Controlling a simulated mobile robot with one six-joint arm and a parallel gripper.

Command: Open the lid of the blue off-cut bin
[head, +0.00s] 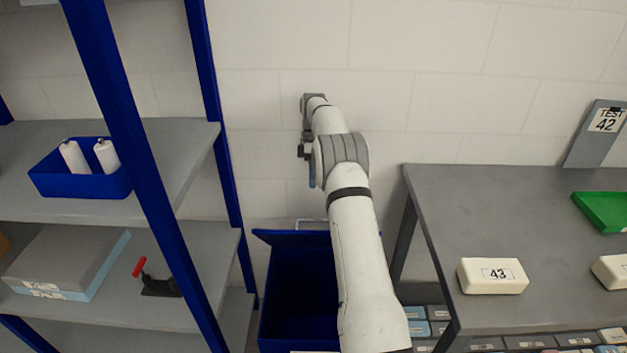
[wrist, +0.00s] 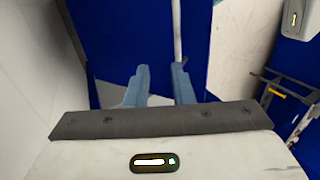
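The blue off-cut bin (head: 290,300) stands on the floor between the shelf rack and the grey table, partly hidden by my arm. Its dark inside shows from above. Its blue lid (head: 285,239) is raised at the back, tilted up near the wall. A pale bar handle (head: 312,223) shows at the lid's upper edge. My gripper (head: 312,184) points down above the handle. In the wrist view its two blue-grey fingers (wrist: 160,80) are apart, with a pale bar (wrist: 177,35) reaching close to the right finger. I cannot tell if they touch.
The blue-framed rack (head: 190,150) stands left, holding a blue tray (head: 85,183) with white bottles. The white wall (head: 420,90) is close behind my gripper.

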